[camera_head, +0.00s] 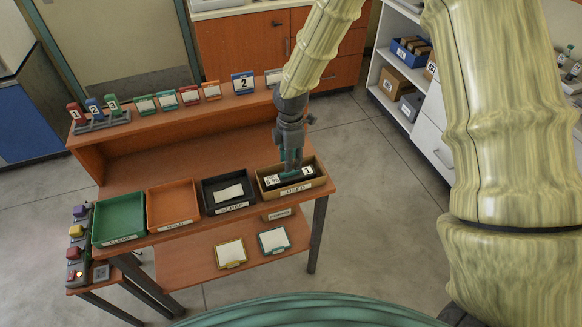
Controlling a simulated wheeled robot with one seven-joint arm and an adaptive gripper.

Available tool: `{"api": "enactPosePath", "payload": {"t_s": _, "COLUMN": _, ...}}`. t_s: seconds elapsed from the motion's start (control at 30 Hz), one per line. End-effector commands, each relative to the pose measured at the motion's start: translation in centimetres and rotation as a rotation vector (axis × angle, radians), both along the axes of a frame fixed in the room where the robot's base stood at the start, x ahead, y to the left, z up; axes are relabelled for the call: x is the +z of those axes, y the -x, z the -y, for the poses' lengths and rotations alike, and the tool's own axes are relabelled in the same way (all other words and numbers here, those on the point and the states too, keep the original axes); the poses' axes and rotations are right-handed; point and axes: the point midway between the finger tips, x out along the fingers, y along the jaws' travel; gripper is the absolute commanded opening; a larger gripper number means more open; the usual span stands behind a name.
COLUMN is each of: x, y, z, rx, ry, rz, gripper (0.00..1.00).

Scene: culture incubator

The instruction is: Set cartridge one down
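Cartridge one (307,171) is a dark, long block with white labels; one label reads "1". It lies inside the wooden tray labelled "USED" (297,189), at the right end of the bench. My gripper (290,171) points straight down into this tray, with its teal fingertips at the middle of the cartridge. The fingers hide that middle part. The view is too small to show whether they grip it or stand apart, or whether the cartridge rests fully on the tray floor.
Left of the wooden tray stand a black tray (232,208) with a white card, an orange tray (176,225) and a green tray (122,238). A raised shelf (178,117) behind carries several cards and coloured numbered items. Two framed cards lie on the lower shelf (205,268).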

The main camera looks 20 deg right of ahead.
Motion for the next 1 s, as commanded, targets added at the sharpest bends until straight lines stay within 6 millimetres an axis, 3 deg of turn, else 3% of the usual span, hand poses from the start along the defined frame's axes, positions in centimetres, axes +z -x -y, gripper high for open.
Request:
{"api": "enactPosePath", "payload": {"t_s": 0.5, "x": 6.5, "y": 0.0, "z": 0.0, "rx": 0.000, "ry": -0.001, "rz": 0.000, "gripper": 0.30}}
{"api": "enactPosePath", "payload": {"t_s": 1.0, "x": 7.4, "y": 0.0, "z": 0.0, "rx": 0.000, "ry": 0.000, "rz": -0.001, "gripper": 0.30}}
